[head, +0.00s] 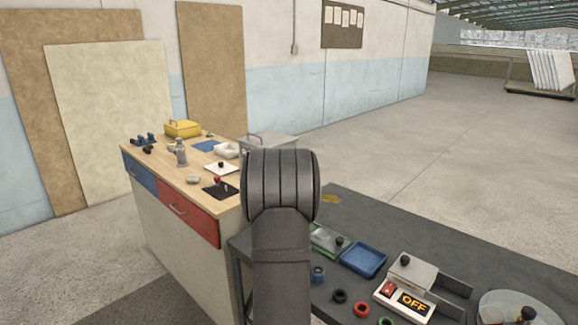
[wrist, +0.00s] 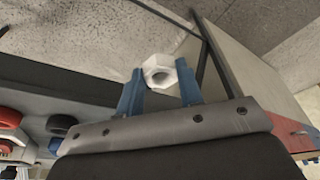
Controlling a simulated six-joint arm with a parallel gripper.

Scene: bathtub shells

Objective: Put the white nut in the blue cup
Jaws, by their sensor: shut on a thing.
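The white nut (wrist: 152,62) is held between the two blue fingertips of my gripper (wrist: 158,84) in the wrist view, with its hole facing the camera. The nut appears raised, with grey floor behind it. My gripper and the nut are hidden behind my arm in the head view.
Black and red rings (head: 361,309) lie right of the cup. A blue tray (head: 363,260) and a switch box reading OFF (head: 404,300) stand farther right. A wooden-topped workbench (head: 160,160) with red and blue drawers is at the left.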

